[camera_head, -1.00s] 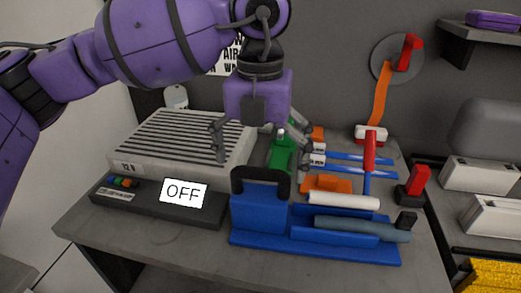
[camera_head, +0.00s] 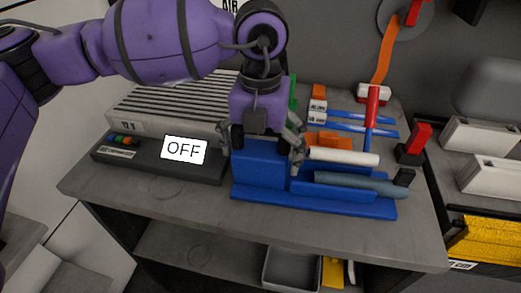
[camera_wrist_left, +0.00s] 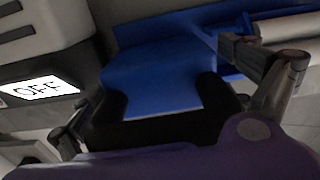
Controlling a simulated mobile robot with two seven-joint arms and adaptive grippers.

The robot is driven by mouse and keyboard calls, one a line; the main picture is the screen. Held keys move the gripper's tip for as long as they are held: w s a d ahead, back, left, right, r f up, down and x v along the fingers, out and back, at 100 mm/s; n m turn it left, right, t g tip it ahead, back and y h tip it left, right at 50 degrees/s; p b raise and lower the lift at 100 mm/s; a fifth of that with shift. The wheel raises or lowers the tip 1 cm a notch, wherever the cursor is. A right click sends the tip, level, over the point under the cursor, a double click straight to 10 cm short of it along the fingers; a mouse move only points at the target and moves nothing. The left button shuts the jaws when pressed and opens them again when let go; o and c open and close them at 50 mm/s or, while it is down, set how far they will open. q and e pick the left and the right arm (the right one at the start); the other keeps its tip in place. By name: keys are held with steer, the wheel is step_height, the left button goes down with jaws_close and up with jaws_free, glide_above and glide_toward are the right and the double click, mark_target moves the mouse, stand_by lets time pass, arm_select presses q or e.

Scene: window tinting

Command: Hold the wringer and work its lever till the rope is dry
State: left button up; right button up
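The blue wringer (camera_head: 315,203) stands on the grey bench top, with a white roller (camera_head: 343,158) and an upright red-handled lever (camera_head: 373,106) on its right part. A thick grey-blue roll, apparently the rope (camera_head: 375,187), lies along it below the roller. My right gripper is not in view.
A dark box with an OFF display (camera_head: 184,151) and a ribbed grey unit (camera_head: 165,106) stand left of the wringer. A small red-handled item (camera_head: 417,142) stands to its right. Behind are blue-handled tools (camera_head: 362,119). The bench front is clear; a grey bin (camera_head: 291,268) sits below.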

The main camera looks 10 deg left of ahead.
arm_select(q)
steer(key=c, duration=1.7)
